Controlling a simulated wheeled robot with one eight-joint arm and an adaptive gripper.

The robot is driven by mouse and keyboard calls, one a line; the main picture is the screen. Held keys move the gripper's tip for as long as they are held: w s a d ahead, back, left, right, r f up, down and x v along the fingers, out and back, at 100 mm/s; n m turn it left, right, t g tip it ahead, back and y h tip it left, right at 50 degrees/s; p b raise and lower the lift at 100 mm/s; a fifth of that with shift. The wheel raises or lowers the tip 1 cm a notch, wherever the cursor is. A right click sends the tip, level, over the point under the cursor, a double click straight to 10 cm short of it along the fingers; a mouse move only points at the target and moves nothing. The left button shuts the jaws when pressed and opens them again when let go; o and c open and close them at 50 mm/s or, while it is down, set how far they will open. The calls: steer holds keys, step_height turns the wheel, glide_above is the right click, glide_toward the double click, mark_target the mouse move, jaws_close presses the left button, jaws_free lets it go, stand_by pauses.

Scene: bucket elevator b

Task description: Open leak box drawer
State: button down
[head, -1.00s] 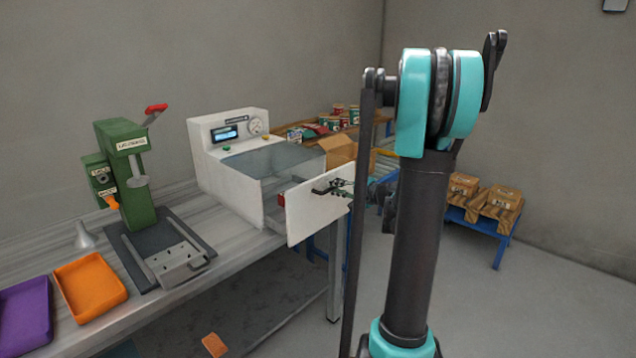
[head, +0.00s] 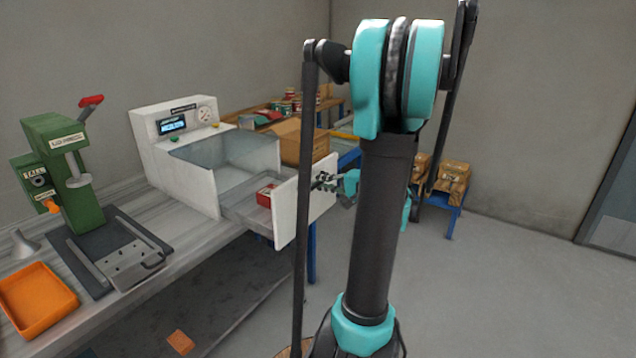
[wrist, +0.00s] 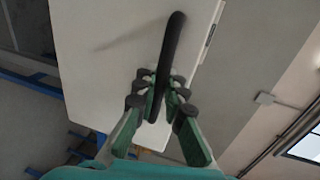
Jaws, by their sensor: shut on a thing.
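The leak box (head: 190,160) is a white box with a blue display and a dial, standing on the bench. Its drawer (head: 283,212) is pulled out toward the right, and a red item (head: 266,195) lies inside it. In the wrist view the white drawer front (wrist: 105,45) has a black bar handle (wrist: 165,62). My gripper (wrist: 162,92) is shut on the handle, with its fingers on either side of the bar. In the head view my gripper (head: 328,182) is at the outer face of the drawer front, partly hidden by my arm.
A green press (head: 62,165) with a red lever and an orange tray (head: 36,300) stand on the bench (head: 180,262) to the left. A cardboard box (head: 302,143) is behind the drawer. Parcels (head: 452,183) sit on a blue stand. The floor at the right is clear.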

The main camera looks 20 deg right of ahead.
steer(key=c, duration=1.9)
jaws_free()
steer(key=shift+o, duration=0.2)
steer(key=v, duration=1.2)
